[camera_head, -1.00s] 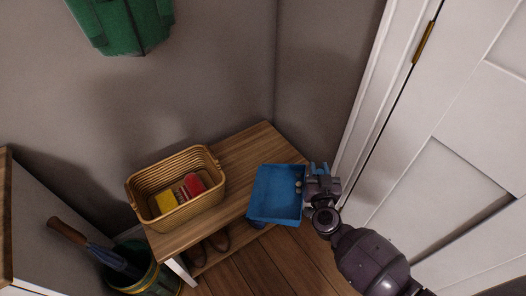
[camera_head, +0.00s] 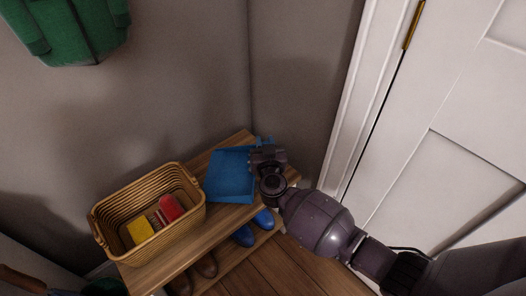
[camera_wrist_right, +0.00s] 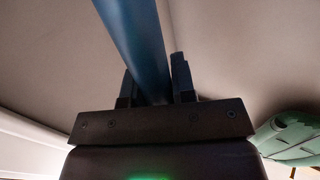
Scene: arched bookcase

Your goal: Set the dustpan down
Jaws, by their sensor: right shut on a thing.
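The blue dustpan (camera_head: 231,175) is over the right part of the wooden bench (camera_head: 238,213), beside the basket. I cannot tell whether it touches the bench top. My right gripper (camera_head: 264,150) is at the dustpan's right side, shut on its handle. In the right wrist view the blue handle (camera_wrist_right: 133,40) runs up between the two fingers of the right gripper (camera_wrist_right: 153,85). My left gripper is not in view.
A wicker basket (camera_head: 150,246) with a yellow sponge (camera_head: 140,230) and a red item (camera_head: 171,208) stands on the bench's left part. Brown shoes (camera_head: 206,265) and blue shoes (camera_head: 244,236) are below. A white door (camera_head: 440,150) is at right.

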